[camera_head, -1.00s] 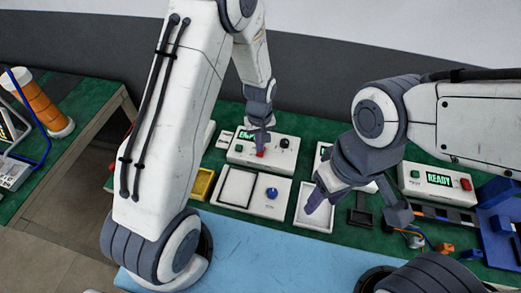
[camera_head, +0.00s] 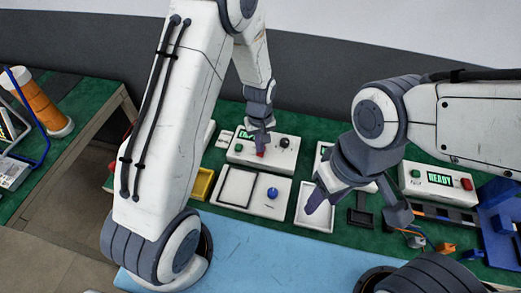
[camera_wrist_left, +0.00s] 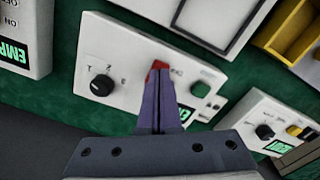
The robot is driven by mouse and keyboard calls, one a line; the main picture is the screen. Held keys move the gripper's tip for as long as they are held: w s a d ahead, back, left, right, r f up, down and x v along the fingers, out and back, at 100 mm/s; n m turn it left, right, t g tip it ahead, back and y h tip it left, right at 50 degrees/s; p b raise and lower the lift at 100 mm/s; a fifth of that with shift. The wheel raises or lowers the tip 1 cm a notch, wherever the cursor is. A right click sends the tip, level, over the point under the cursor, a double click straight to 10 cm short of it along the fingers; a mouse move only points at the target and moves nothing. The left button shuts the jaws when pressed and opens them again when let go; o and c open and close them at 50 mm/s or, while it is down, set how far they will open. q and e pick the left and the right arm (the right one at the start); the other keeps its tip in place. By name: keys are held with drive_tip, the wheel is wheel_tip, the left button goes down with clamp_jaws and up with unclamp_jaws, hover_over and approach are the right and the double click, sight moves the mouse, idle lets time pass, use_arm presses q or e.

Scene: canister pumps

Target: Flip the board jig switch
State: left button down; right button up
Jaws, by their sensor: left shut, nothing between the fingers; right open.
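A white control box (camera_head: 282,151) stands at the back of the table, with a green display, a black knob (camera_head: 284,142) and a red button (camera_head: 260,153). I cannot tell which control is the board jig switch. My left gripper (camera_head: 260,146) is shut and empty, pointing down at the red button. In the left wrist view its fingertips (camera_wrist_left: 160,78) overlap the red button (camera_wrist_left: 159,65), apparently at or touching it. The knob (camera_wrist_left: 101,85) and a green button (camera_wrist_left: 200,89) flank it there. My right gripper (camera_head: 357,206) is open and empty.
A white panel (camera_head: 262,207) with a black frame and blue knob lies in front of the box. A yellow bin (camera_head: 203,184) is to its left. Another box (camera_head: 437,184) reading READY and a blue fixture (camera_head: 501,222) stand right. The blue mat (camera_head: 250,255) is clear.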

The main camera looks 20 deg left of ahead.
use_arm(q)
drive_tip(key=shift+f+b, duration=0.4)
drive_tip(key=shift+f, duration=0.2)
drive_tip(key=shift+r, duration=0.1)
wheel_tip(320, 180, up, 7)
drive_tip(key=p, duration=0.6)
idle(0.5)
